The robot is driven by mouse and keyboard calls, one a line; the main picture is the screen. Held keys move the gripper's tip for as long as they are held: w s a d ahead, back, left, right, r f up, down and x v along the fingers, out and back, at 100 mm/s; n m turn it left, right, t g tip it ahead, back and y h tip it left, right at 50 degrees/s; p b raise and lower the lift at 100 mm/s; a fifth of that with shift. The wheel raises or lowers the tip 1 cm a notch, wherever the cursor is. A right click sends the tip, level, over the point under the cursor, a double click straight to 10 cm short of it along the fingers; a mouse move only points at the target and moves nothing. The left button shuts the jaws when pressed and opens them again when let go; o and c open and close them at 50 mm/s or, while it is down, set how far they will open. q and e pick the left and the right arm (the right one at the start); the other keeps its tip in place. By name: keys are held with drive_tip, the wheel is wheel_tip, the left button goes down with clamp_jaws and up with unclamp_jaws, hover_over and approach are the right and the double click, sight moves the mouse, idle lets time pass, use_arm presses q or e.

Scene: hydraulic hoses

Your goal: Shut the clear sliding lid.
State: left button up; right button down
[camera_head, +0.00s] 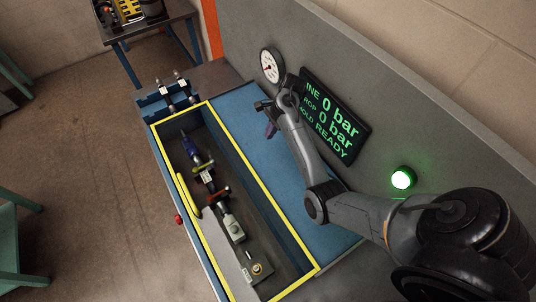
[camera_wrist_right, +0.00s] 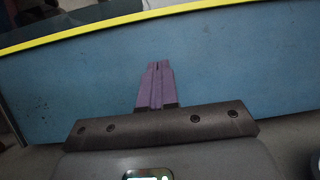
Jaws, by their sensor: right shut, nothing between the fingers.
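A long yellow-rimmed bay (camera_head: 262,188) is sunk in the bench, and its inside shows plainly. I cannot make out the clear sliding lid in either view. My right gripper (camera_head: 270,130) has purple fingers and hangs over the blue bench top, to the right of the bay's far part. In the right wrist view the fingers (camera_wrist_right: 157,82) are together and empty, over blue surface, with the yellow rim (camera_wrist_right: 90,28) beyond their tips. My left gripper is not in view.
A hose assembly (camera_head: 208,178) with fittings lies in the bay. A red button (camera_head: 179,219) is on the bench's left side. A gauge (camera_head: 271,66), a display (camera_head: 335,115) reading 0 bar and READY, and a lit green lamp (camera_head: 402,178) line the back panel.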

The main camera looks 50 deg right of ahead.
sight(262, 162)
drive_tip(key=x, duration=0.4)
drive_tip(key=s+x, duration=0.1)
drive_tip(key=x, duration=0.3)
drive_tip(key=s+x, duration=0.1)
drive_tip(key=x, duration=0.3)
drive_tip(key=shift+d+f, duration=0.3)
drive_tip(key=shift+d, duration=0.05)
drive_tip(key=a, duration=0.1)
drive_tip(key=w+a, duration=0.1)
drive_tip(key=shift+a+r+p, duration=0.1)
drive_tip(key=shift+a+p, duration=0.25)
drive_tip(key=shift+a, duration=0.05)
drive_tip(key=shift+w+a, duration=0.1)
drive_tip(key=shift+a, duration=0.3)
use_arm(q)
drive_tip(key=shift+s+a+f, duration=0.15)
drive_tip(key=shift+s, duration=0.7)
use_arm(e)
drive_tip(key=shift+a, duration=0.1)
